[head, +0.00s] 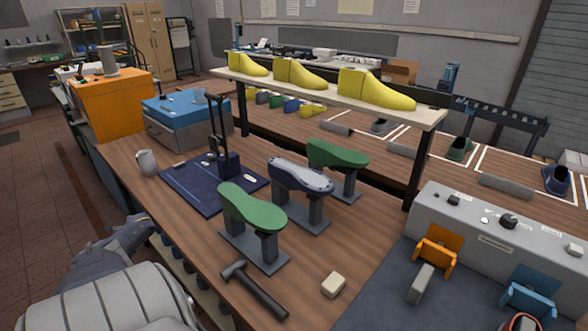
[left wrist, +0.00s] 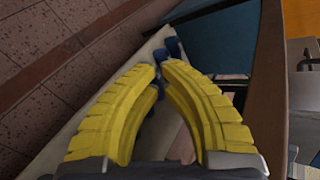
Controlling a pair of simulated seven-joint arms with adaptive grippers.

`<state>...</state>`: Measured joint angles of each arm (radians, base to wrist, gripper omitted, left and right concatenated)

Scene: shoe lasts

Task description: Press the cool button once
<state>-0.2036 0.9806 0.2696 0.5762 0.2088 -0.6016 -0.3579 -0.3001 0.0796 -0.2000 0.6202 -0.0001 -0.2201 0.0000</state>
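The grey control panel (head: 470,222) stands at the right of the head view. Its top carries a black knob (head: 508,221), a small dark control (head: 453,200) and a pale control (head: 575,250). Their labels are too small to read, so I cannot tell which is the cool button. My left arm shows at the lower left of the head view, far from the panel. In the left wrist view my left gripper (left wrist: 162,66) has yellow fingers whose tips nearly meet, with nothing held between them. My right gripper is not in view.
Green lasts (head: 253,208) (head: 338,154) and a grey-blue last (head: 300,176) stand on the wooden bench. A hammer (head: 254,290) and a beige block (head: 333,285) lie in front. Yellow lasts (head: 375,90) line the shelf (head: 320,95). Orange (head: 437,250) and blue (head: 530,295) fixtures stand before the panel.

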